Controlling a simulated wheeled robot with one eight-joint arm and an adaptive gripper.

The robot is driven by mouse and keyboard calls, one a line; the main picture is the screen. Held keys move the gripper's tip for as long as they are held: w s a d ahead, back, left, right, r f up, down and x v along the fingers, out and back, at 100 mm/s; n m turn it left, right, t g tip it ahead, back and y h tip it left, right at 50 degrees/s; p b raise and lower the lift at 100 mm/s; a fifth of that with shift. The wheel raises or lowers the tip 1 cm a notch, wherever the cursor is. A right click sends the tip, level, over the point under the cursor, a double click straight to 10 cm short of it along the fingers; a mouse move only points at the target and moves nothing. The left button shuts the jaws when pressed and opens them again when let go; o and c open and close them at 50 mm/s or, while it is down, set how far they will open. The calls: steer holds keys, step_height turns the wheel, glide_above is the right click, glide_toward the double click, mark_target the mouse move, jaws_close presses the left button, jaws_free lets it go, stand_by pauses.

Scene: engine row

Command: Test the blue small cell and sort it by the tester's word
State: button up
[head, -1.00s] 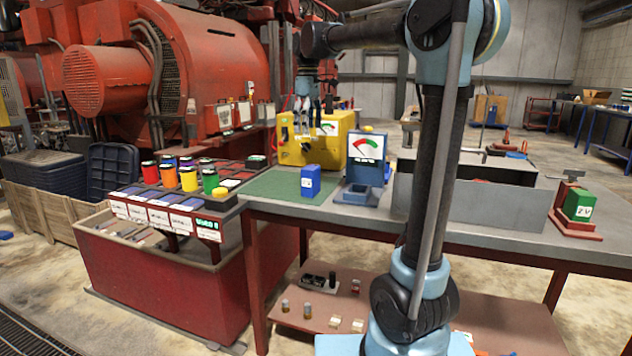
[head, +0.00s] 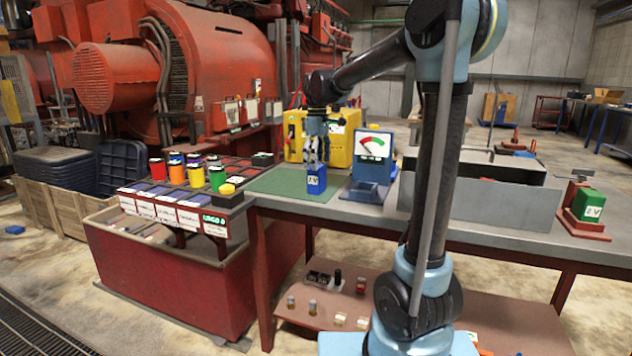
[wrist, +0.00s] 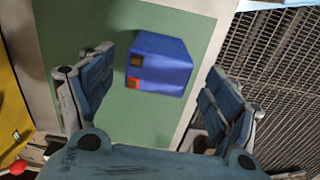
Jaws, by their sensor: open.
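In the wrist view the cell's top (wrist: 160,62) shows a brown and a red-orange terminal. My gripper (head: 314,160) is open just above the cell, pointing down. In the wrist view my gripper (wrist: 160,98) has one finger on each side of the cell, with gaps to both. The blue tester (head: 369,170) stands right of the cell, its dial showing red and green with a needle. Nothing sits in the tester's front bay.
A red sorting rack (head: 190,200) with several coloured cells and labelled slots stands to the left. A yellow case (head: 345,140) is behind the mat. A grey open box (head: 475,185) and a green cell in a red holder (head: 588,206) are to the right.

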mark_target(317, 172)
steer(key=shift+w+f, duration=0.2)
steer(key=shift+f, duration=2)
steer(key=c, duration=1.8)
steer(key=shift+r, duration=0.2)
